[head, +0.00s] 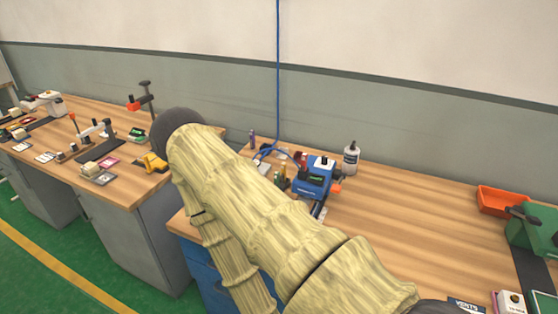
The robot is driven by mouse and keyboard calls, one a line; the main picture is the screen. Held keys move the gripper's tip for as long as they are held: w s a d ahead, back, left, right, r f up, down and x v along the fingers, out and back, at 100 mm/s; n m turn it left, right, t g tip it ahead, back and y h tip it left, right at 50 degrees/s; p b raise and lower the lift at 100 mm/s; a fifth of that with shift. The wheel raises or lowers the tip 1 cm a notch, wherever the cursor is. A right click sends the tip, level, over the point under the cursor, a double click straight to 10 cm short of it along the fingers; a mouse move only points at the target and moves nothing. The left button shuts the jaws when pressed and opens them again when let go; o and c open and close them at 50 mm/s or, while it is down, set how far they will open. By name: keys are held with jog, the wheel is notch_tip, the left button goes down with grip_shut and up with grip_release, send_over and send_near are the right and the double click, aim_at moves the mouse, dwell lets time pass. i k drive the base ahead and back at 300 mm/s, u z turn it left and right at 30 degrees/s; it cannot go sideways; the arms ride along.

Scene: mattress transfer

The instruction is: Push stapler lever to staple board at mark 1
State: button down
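My own arm, pale with a wood-like texture, crosses the middle of the head view and hides part of the benches. My gripper does not show. I cannot surely pick out the stapler, its lever, the board or mark 1. A blue bench device (313,179) with a dark top panel and an orange part on its right side stands on the nearer bench behind my arm. A green machine (535,232) with a dark arm-like part stands at the right edge. Either could be the stapler; I cannot tell.
The nearer wooden bench (405,215) has clear surface between the blue device and the green machine. The left bench (118,183) holds several small tools. A blue cable (278,75) hangs down.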

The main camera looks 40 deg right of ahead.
aim_at(336, 188)
jog(key=u, duration=0.1)
jog(key=k, duration=0.5)
jog(key=z, duration=1.15)
